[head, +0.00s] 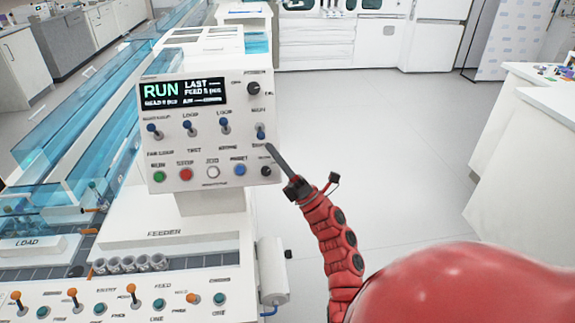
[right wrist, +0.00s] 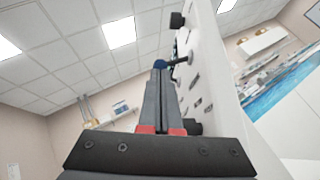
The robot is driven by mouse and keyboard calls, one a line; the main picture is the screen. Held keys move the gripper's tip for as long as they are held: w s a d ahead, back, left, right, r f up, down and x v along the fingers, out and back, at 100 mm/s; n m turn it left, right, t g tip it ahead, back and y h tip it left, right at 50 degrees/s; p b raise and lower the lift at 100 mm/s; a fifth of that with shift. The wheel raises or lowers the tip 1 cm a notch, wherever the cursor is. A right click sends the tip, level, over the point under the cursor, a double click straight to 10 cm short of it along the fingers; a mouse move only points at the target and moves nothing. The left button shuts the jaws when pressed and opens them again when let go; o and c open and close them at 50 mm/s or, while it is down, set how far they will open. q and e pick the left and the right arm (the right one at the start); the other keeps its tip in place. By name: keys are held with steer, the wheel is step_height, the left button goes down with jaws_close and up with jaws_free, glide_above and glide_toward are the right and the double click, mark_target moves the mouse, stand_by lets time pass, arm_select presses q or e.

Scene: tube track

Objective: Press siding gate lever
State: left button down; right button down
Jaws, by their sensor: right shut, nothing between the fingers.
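The control panel (head: 205,120) carries a row of toggle levers with blue knobs. The rightmost lever (head: 260,134) has its knob pointing down; the other three knobs point up. The labels are too small to read surely, so I cannot tell which lever is the siding gate one. My right gripper (head: 270,150) is shut and empty, its tip just below and right of the rightmost lever. In the right wrist view, its closed fingers (right wrist: 160,100) reach along the panel face to a blue knob (right wrist: 160,64); contact is unclear. My left gripper is not in view.
A lit screen (head: 183,93) reads RUN. Below the levers are green, red, white and blue buttons (head: 186,174). A lower console (head: 130,303) has several orange-knobbed levers. Blue clear track channels (head: 85,140) run at left. Open floor (head: 370,130) lies right of the panel.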

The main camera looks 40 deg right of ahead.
steer(key=shift+w+a+r, duration=0.15)
steer(key=shift+w+r, duration=0.3)
steer(key=shift+w, duration=0.05)
steer(key=shift+r+h, duration=0.1)
steer(key=shift+h, duration=0.2)
